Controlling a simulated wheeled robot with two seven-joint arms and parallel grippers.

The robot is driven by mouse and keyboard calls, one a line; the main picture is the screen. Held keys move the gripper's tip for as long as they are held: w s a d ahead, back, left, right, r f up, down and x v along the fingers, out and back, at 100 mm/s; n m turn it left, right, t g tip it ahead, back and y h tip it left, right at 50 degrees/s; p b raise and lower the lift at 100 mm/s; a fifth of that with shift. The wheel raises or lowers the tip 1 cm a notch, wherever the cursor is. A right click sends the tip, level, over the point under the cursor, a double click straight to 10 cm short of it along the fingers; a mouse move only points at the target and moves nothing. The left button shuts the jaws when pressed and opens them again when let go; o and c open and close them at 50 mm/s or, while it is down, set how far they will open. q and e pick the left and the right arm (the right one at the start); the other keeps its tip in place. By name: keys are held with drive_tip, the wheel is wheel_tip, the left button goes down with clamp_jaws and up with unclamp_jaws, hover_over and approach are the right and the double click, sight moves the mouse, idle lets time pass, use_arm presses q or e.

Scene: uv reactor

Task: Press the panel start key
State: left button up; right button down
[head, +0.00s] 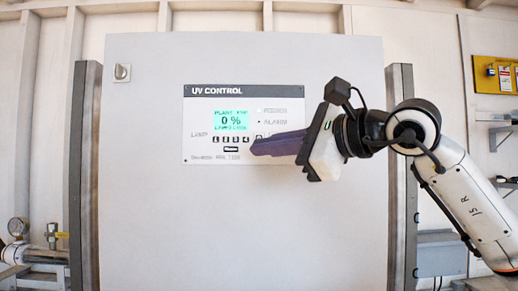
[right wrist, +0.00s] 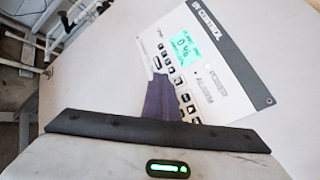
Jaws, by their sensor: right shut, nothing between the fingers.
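The UV CONTROL panel (head: 198,104) is a white plate on the front of a large grey cabinet; it also shows in the right wrist view (right wrist: 240,65). Its lit green display (head: 231,121) reads 0 %. A row of small dark keys (head: 230,139) lies below the display, with a wider dark key (head: 231,149) under it. I cannot read which is the start key. My right gripper (head: 256,147) is shut and empty, its dark purple fingers pointing left at the right end of the key row. They hide part of the panel there; contact cannot be told. My left gripper is out of view.
The grey cabinet (head: 140,220) stands between two dark posts, with a rotary switch (head: 122,72) at its upper left. A gauge and pipes (head: 18,230) are at lower left. A yellow board (head: 494,74) hangs at right. The cabinet front below the panel is clear.

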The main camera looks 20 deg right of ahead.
drive_tip(key=shift+w, duration=0.1)
idle(0.7)
drive_tip(key=shift+w+d, duration=0.1)
drive_tip(key=shift+w, duration=0.25)
drive_tip(key=shift+w+d+p, duration=0.1)
drive_tip(key=shift+w+p, duration=0.15)
drive_tip(key=shift+p, duration=0.1)
idle(0.4)
drive_tip(key=shift+s+a+b, duration=0.2)
drive_tip(key=shift+s+b, duration=0.15)
drive_tip(key=shift+s, duration=0.35)
drive_tip(key=shift+s+a+b, duration=0.25)
drive_tip(key=shift+s+b, duration=0.1)
drive_tip(key=shift+s, duration=0.45)
drive_tip(key=shift+s+a+b, duration=0.2)
drive_tip(key=shift+s+b, duration=0.1)
drive_tip(key=shift+s, duration=0.5)
drive_tip(key=shift+s+a+b, duration=0.25)
drive_tip(key=shift+s+b, duration=0.1)
drive_tip(key=shift+s, duration=0.45)
